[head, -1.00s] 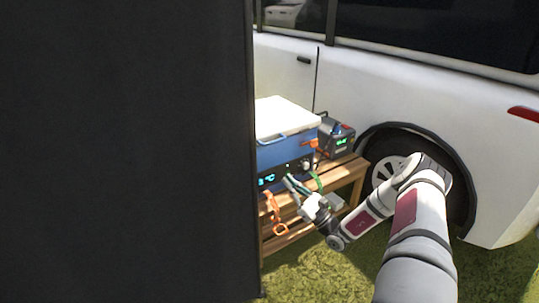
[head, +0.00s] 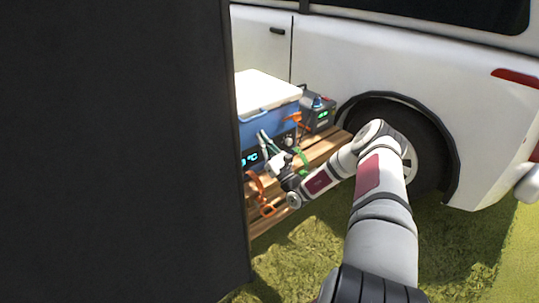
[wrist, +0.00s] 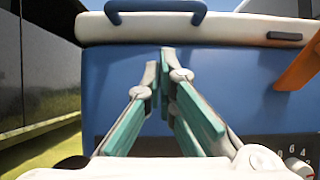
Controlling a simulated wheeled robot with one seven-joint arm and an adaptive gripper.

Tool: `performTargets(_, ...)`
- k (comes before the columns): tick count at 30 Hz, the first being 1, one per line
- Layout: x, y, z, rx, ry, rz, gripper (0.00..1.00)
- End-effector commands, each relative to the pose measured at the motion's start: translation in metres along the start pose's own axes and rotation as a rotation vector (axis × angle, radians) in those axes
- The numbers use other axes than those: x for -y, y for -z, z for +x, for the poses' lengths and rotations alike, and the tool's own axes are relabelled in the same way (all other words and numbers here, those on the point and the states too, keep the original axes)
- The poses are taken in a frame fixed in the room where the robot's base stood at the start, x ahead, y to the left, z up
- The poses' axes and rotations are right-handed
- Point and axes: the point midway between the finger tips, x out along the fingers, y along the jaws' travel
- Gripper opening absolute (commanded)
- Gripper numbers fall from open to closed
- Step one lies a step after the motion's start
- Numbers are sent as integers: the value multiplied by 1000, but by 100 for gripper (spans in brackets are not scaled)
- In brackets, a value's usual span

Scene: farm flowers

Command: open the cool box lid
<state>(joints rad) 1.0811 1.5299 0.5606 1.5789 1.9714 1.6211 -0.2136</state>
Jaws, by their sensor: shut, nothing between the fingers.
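The cool box (head: 262,122) is blue with a white lid (head: 268,89) and stands on a wooden bench. Its lid is down. A dark panel (head: 250,158) with lit digits is on its front. In the wrist view the blue front wall (wrist: 235,85) fills the middle, with the white lid (wrist: 225,28) above and a blue handle (wrist: 155,12) at the lid's front edge. My gripper (head: 262,135) is in front of the box. In the wrist view my gripper (wrist: 160,60) is shut and empty, its tips below the lid's edge. I cannot tell whether they touch the wall.
A dark panel (head: 115,150) hides the left of the head view and part of the box. A grey device (head: 318,112) stands right of the box on the wooden bench (head: 322,150). An orange strap (head: 262,195) hangs at the front. A white vehicle (head: 400,60) stands behind. Grass lies in front.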

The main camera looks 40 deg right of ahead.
Motion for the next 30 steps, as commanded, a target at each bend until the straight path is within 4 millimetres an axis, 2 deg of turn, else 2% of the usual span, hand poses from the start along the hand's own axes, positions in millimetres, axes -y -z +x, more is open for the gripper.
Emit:
performTargets(3,0,-14,12,1,-2,-2,0)
performTargets(9,0,-25,23,-1,-2,0,0)
performTargets(24,0,-29,27,-2,-1,-1,0)
performTargets(30,5,-39,32,-21,-1,-2,0)
